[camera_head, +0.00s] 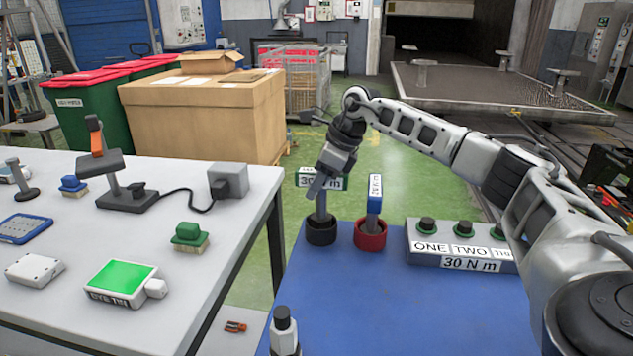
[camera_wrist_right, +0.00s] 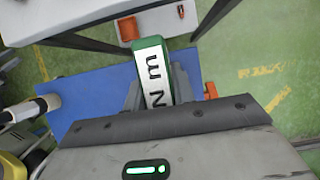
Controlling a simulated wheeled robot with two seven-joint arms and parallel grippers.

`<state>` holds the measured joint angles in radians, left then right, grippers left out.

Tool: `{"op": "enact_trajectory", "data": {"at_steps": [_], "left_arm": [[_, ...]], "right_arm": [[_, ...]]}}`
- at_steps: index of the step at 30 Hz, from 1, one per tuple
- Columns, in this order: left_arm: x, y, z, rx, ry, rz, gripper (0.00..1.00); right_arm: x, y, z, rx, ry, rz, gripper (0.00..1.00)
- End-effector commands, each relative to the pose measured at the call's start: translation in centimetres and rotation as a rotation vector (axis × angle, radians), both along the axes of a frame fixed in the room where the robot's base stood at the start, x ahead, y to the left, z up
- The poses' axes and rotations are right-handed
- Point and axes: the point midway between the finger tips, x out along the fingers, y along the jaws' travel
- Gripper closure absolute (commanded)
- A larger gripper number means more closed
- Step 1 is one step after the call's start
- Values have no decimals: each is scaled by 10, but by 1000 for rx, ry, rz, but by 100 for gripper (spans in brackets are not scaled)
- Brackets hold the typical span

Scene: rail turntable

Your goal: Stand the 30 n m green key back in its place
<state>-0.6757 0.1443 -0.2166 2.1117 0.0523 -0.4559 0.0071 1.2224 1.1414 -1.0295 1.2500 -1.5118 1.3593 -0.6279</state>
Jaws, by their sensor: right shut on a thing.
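The green key has a white label, of which "30" and "m" show in the head view (camera_head: 334,182). It also shows in the wrist view (camera_wrist_right: 152,72) with "N m" readable. My right gripper (camera_head: 319,188) is shut on its upper part from above. The key looks upright, its grey shaft running down to the black cup (camera_head: 321,231) on the blue bench top. I cannot tell how deep it sits in the cup. My left gripper is not in view.
Close right of the black cup, a red cup (camera_head: 370,237) holds a blue key (camera_head: 375,194). A cluttered white table (camera_head: 190,275) is at left.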

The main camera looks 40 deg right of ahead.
Motion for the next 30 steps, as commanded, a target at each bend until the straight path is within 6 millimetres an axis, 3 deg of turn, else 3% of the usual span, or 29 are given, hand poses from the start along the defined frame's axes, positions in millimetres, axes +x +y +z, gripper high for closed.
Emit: {"op": "enact_trajectory", "data": {"at_steps": [25, 26, 27, 28, 30], "left_arm": [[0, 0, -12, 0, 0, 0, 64], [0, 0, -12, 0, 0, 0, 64], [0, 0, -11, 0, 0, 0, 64], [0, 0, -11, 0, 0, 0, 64], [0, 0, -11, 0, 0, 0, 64]], "right_arm": [[0, 0, -21, 1, -3, 0, 100], [1, 0, -20, 1, -3, 0, 66], [1, 0, -20, 1, -3, 0, 55], [1, 0, -20, 1, -3, 0, 49], [0, 0, -20, 0, -2, 0, 49]]}}
